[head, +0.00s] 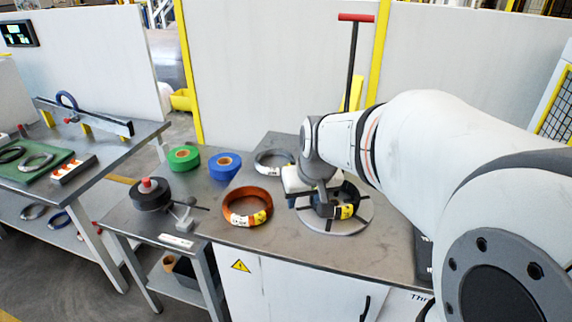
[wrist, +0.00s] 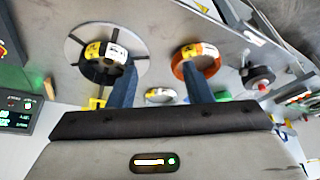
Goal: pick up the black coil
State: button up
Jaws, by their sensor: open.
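The black coil (head: 352,194), with a yellow label, lies on a round grey spoked disc (head: 360,220) on the bench. My arm and gripper hide part of it in the head view. My gripper (head: 325,208) is over the disc, in front of the coil, its fingers apart and nothing between them. In the wrist view the coil (wrist: 94,50) is at upper left on the disc, its yellow and white label showing. There the two dark fingers of my gripper (wrist: 163,62) point away from the camera; the left one overlaps the disc's edge. The gap to the coil is unclear.
An orange coil (head: 246,207) lies left of the disc, with a grey coil (head: 272,160) behind it. A black pole with a red handle (head: 356,18) rises behind the disc.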

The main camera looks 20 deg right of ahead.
jog(key=shift+m+t+h, duration=0.5)
jog(key=shift+m+t, duration=0.2)
jog(key=w+d+f+b, duration=0.2)
jog(key=w+d+f, duration=0.1)
jog(key=w+f, duration=0.2)
jog(key=w+d+f+b, duration=0.1)
jog(key=w+d+f, duration=0.3)
jog(key=w, duration=0.3)
jog(key=w+d+f+b, duration=0.2)
jog(key=w+d+f, duration=0.2)
jog(key=w+f, duration=0.1)
jog(key=shift+w+f+b, duration=0.3)
jog(key=shift+w+f, duration=0.05)
jog(key=shift+w, duration=0.4)
jog(key=shift+w+d+f, duration=0.1)
jog(key=shift+w+f, duration=0.1)
jog(key=shift+f, duration=0.1)
jog(key=x, duration=0.3)
jog(key=p+x, duration=0.1)
jog(key=x, duration=0.3)
jog(key=shift+s+f, duration=0.25)
jog(key=shift+s, duration=0.15)
grip_shut()
jog(key=shift+r, duration=0.15)
